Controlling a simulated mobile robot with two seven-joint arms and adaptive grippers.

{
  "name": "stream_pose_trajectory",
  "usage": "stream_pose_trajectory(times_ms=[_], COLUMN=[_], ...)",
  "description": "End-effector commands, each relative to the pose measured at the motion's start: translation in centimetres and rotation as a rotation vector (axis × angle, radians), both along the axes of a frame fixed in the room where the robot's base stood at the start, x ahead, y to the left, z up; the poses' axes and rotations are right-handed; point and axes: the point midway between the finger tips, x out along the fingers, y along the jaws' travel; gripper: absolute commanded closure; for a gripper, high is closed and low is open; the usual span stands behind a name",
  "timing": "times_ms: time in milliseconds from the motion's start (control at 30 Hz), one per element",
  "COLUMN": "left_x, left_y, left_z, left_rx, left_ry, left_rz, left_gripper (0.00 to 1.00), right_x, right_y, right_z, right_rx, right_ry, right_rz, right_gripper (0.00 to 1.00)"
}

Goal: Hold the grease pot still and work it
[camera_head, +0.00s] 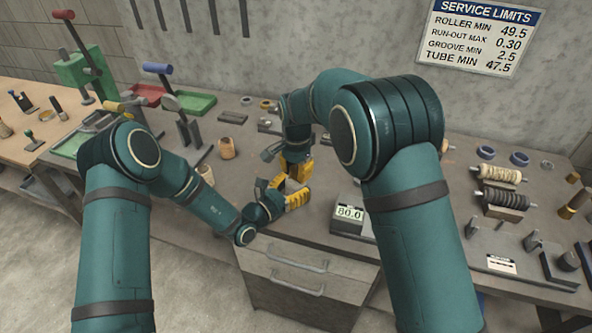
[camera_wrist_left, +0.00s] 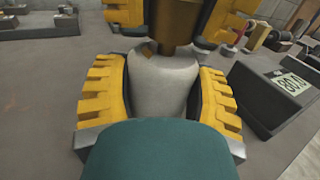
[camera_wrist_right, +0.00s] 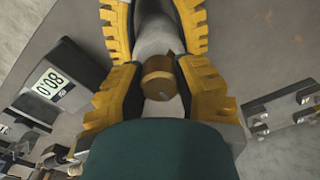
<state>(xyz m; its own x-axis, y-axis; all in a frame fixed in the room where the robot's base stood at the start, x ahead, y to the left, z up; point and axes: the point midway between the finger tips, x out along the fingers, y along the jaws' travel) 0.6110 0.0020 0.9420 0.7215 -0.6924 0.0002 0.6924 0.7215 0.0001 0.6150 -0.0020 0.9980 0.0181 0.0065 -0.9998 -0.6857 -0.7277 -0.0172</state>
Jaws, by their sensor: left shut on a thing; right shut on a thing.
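The grease pot has a pale grey body (camera_wrist_left: 160,85) and a brown-brass top (camera_wrist_left: 175,30). My left gripper (camera_wrist_left: 160,95) is shut around the body, one yellow finger on each side. My right gripper (camera_wrist_right: 160,85) is shut at the brass top (camera_wrist_right: 158,78), and the pale body (camera_wrist_right: 155,35) shows beyond it between the left fingers. In the head view the left gripper (camera_head: 286,192) and right gripper (camera_head: 298,170) meet over the bench's front edge area, with the right one above. The pot is mostly hidden there by the fingers.
A box with an 80.0 display (camera_head: 350,213) stands just right of the grippers. Wound rollers (camera_head: 500,197) lie farther right. A brown jar (camera_head: 227,147), a green tray (camera_head: 195,103) and a lever tool (camera_head: 170,100) are at the left. Drawers (camera_head: 305,280) are below the bench top.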

Motion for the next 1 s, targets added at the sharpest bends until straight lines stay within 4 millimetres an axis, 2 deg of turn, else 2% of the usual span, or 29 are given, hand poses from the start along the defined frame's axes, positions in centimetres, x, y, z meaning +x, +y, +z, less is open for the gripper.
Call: stream_pose_trajectory(times_ms=[933,967,1000], left_x=[0.04,0.04,0.04], left_y=[0.09,0.09,0.09], left_z=[0.07,0.07,0.06], left_rx=[-0.001,-0.001,-0.001], left_ry=[-0.001,-0.001,-0.001], left_rz=[0.002,0.002,0.002], left_gripper=[0.84,0.84,0.84], right_x=[0.03,0.02,0.02], right_y=[-0.25,-0.25,-0.25], right_z=[-0.12,-0.13,-0.13], right_rx=[-0.004,-0.004,-0.004], right_ry=[0.002,0.002,0.002], right_rz=[-0.041,-0.041,-0.041], right_gripper=[1.00,0.60,0.46])
